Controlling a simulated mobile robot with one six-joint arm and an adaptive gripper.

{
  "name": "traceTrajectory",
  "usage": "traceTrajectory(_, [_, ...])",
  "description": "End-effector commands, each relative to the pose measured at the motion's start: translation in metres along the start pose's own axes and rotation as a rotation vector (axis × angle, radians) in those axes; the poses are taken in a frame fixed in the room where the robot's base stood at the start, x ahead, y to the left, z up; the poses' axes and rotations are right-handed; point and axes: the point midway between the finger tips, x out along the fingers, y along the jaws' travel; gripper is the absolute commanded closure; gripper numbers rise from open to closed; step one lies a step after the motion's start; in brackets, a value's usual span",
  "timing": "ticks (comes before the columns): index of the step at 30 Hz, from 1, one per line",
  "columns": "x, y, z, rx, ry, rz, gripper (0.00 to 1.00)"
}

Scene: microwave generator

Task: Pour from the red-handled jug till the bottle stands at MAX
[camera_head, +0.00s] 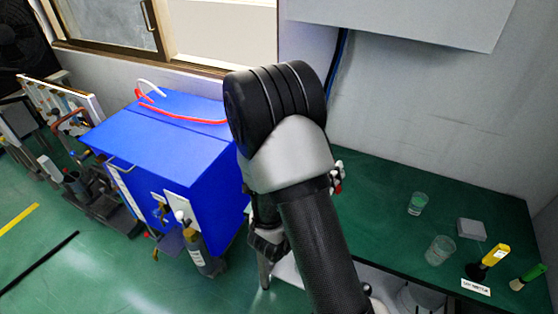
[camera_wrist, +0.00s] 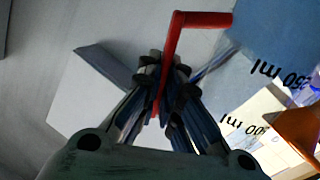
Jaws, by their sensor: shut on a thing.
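In the wrist view my gripper (camera_wrist: 160,105) is shut on the red handle (camera_wrist: 174,45) of the jug. In the head view a bottle (camera_head: 195,248) with dark brown contents and a pale top is at the front of the blue generator (camera_head: 165,135). Its MAX mark is not legible. My arm hides most of the gripper and the jug there.
At the right, a dark green table (camera_head: 385,225) holds two clear cups (camera_head: 418,203) (camera_head: 439,250), a small pale box (camera_head: 470,229), a yellow-handled tool (camera_head: 494,257) and a green-handled brush (camera_head: 528,277). A red hose (camera_head: 180,117) lies on the generator.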

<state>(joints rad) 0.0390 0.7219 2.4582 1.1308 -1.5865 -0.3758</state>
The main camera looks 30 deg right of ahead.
Motion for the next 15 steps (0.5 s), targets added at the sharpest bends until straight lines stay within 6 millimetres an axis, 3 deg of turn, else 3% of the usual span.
traceTrajectory(7, [0.000,0.001,0.032,0.138,0.001,0.003,1.00])
traceTrajectory(15, [0.000,0.004,0.055,0.317,0.002,0.001,1.00])
